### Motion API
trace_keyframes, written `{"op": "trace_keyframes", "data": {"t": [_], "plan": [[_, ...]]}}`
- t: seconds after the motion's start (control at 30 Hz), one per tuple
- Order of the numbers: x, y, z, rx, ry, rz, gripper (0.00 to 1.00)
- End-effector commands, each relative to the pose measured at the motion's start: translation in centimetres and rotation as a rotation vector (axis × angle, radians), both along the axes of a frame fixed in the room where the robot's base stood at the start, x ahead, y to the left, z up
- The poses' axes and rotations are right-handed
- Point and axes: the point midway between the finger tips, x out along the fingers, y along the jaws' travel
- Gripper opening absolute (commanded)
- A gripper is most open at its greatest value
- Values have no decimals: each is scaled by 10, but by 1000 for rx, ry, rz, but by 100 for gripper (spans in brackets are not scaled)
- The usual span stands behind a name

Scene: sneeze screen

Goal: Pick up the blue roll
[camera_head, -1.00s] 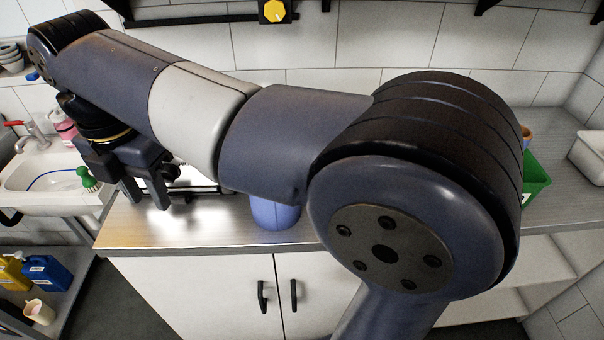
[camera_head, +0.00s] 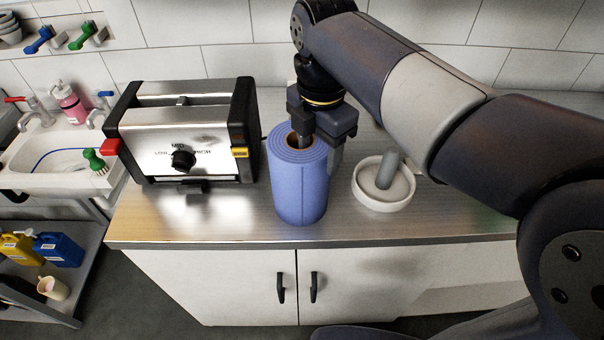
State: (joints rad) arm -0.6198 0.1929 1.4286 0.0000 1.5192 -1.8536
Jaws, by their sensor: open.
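The blue roll (camera_head: 299,188) stands upright on the steel counter, near its front edge, with its brown core hole facing up. My gripper (camera_head: 319,150) is open and points down at the top of the roll. One finger is at the core opening and the other is beside the right side of the roll, so the roll's wall appears to lie between them. I cannot tell whether either finger touches the roll.
A steel toaster (camera_head: 182,135) stands close to the left of the roll. A white mortar with a grey pestle (camera_head: 384,186) is close on the right. A sink (camera_head: 60,160) is at the far left. The counter front (camera_head: 220,232) is clear.

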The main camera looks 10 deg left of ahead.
Motion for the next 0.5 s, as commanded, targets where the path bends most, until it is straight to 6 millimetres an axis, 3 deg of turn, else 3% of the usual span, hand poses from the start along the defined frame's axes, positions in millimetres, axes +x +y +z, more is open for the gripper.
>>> {"op": "trace_keyframes", "data": {"t": [0.3, 0.5], "plan": [[-2, 3, -44, -4, 2, 0, 56], [-2, 3, -48, -2, -1, 0, 56]]}}
